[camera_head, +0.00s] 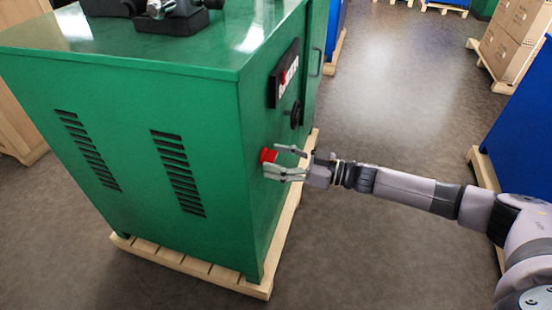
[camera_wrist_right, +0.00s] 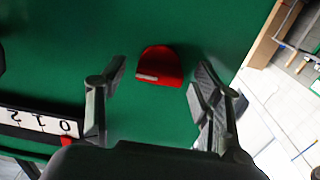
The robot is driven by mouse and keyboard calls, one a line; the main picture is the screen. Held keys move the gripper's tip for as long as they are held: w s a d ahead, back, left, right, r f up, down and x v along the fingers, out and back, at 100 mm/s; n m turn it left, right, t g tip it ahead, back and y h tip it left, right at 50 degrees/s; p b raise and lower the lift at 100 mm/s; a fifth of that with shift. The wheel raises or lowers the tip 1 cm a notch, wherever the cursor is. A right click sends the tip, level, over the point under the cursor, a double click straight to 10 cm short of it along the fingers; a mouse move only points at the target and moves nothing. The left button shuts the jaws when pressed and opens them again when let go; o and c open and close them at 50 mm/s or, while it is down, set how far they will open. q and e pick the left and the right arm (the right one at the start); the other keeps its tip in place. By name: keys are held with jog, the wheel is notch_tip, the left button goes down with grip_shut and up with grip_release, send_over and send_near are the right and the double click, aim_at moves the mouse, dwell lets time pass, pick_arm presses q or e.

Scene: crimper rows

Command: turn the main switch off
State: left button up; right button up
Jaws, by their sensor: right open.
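A red knob (camera_head: 267,155), which looks like the main switch, sits on the front of the green cabinet (camera_head: 120,110). In the right wrist view the red knob (camera_wrist_right: 160,66) has a rounded top and a pale mark along its lower edge. My right gripper (camera_head: 275,161) is open, its fingers pointing at the cabinet front. In the right wrist view the knob shows between the two fingertips, with green showing on both sides. I cannot tell how deep the fingers reach around it. My left gripper is not in view.
A black panel with white number labels (camera_head: 288,72) and a black round knob (camera_head: 296,114) sit on the same front. The cabinet stands on a wooden pallet (camera_head: 190,265). Cardboard boxes (camera_head: 507,45) stand at the far right. The floor (camera_head: 390,100) beyond my right arm is clear.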

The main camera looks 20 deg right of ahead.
jog(key=shift+w+a, duration=0.2)
jog(key=shift+a, duration=0.05)
jog(key=shift+c, duration=0.4)
jog(key=c, duration=1.1)
